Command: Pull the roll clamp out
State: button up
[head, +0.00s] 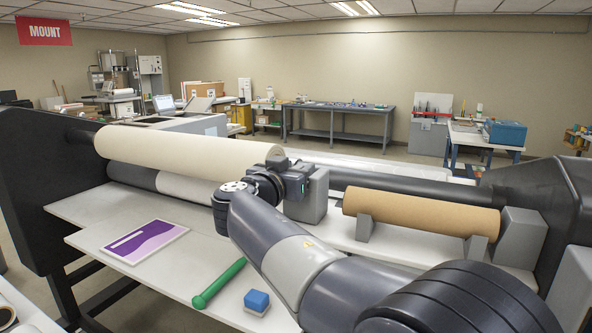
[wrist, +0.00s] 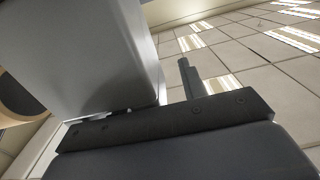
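A grey block (head: 313,206), which looks like the roll clamp, stands at the left end of the brown roll (head: 420,212) on the white machine bed. My gripper (head: 299,181) is at the upper left of this block, overlapping it in the head view. In the wrist view the block's pale grey face (wrist: 85,50) fills the upper left, very close to the gripper. One dark finger (wrist: 190,78) shows to the right of the block. The other finger is hidden, so I cannot tell whether the gripper holds the block.
A second grey block (head: 522,237) stands at the brown roll's right end. A cream roll (head: 190,152) lies across the machine at left. The front shelf holds a purple-and-white sheet (head: 145,241), a green rod (head: 218,284) and a blue block (head: 257,299). A dark roller (head: 400,186) runs behind the brown roll.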

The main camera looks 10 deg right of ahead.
jog(key=b+v, duration=0.3)
jog(key=v, duration=0.7)
jog(key=shift+s+a+b, duration=0.2)
jog(key=shift+s+b, duration=0.1)
jog(key=p+x, duration=0.4)
jog(key=x, duration=0.7)
jog(key=shift+d, duration=0.1)
jog(key=shift+s+d, duration=0.2)
jog(key=shift+s, duration=0.1)
